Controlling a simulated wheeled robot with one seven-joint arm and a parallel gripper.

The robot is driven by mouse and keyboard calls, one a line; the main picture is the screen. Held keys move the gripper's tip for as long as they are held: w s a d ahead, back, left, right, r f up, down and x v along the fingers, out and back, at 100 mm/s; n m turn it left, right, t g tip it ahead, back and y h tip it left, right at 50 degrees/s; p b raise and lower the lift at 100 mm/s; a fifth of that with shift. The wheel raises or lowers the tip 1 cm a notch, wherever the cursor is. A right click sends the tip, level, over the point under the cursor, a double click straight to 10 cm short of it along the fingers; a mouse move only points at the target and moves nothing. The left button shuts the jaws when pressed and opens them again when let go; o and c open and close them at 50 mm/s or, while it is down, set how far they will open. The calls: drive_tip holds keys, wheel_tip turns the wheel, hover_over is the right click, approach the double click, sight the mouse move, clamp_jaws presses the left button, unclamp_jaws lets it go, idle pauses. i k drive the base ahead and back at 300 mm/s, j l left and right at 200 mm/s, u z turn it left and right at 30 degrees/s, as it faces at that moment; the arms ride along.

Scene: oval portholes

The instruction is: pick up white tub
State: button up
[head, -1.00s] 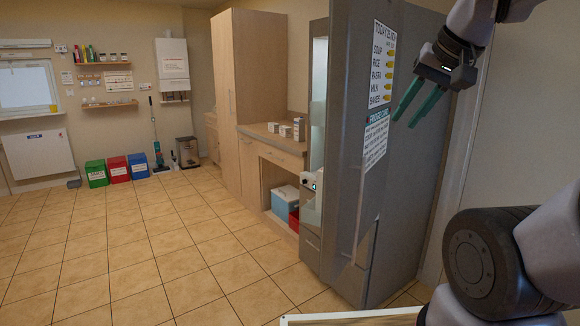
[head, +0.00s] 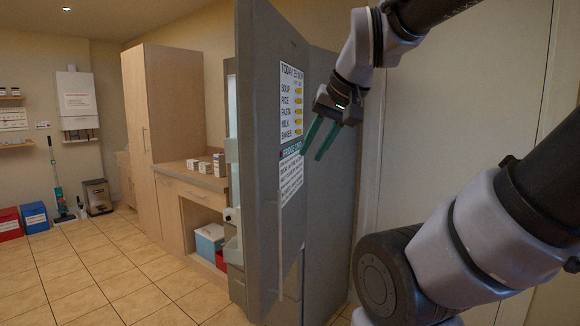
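I cannot pick out a white tub for sure. The grey fridge (head: 335,215) stands right of the counter, and its tall grey door (head: 262,190) stands open towards me, hiding most of the inside. Pale shapes (head: 232,215) show at the door's left edge, too small to identify. My gripper (head: 311,154) has teal fingers pointing down, apart from each other with nothing between them.
Several small white cartons (head: 208,166) stand on the wooden counter (head: 180,173). Below is a blue box with a white lid (head: 209,241). Red (head: 10,223) and blue (head: 34,216) bins stand far left. Tiled floor (head: 110,265) left of the fridge is clear.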

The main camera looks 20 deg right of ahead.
sight(193, 164)
drive_tip(key=i+j+u, duration=0.3)
drive_tip(key=i+u, duration=0.35)
drive_tip(key=i+j+u, duration=0.1)
drive_tip(key=i, duration=0.65)
drive_tip(key=i+j+u, duration=0.1)
drive_tip(key=i, duration=0.7)
drive_tip(key=i+j+z, duration=0.15)
drive_tip(key=i+z, duration=0.3)
drive_tip(key=i+j+z, duration=0.25)
drive_tip(key=i+z, duration=0.15)
drive_tip(key=i+j+z, duration=0.55)
drive_tip(key=i, duration=0.35)
drive_tip(key=i+j+z, duration=0.1)
drive_tip(key=i+j, duration=0.5)
drive_tip(key=i, duration=0.3)
drive_tip(key=i+j+z, duration=0.15)
drive_tip(key=i, duration=0.3)
drive_tip(key=i+j, duration=0.05)
drive_tip(key=j, duration=0.05)
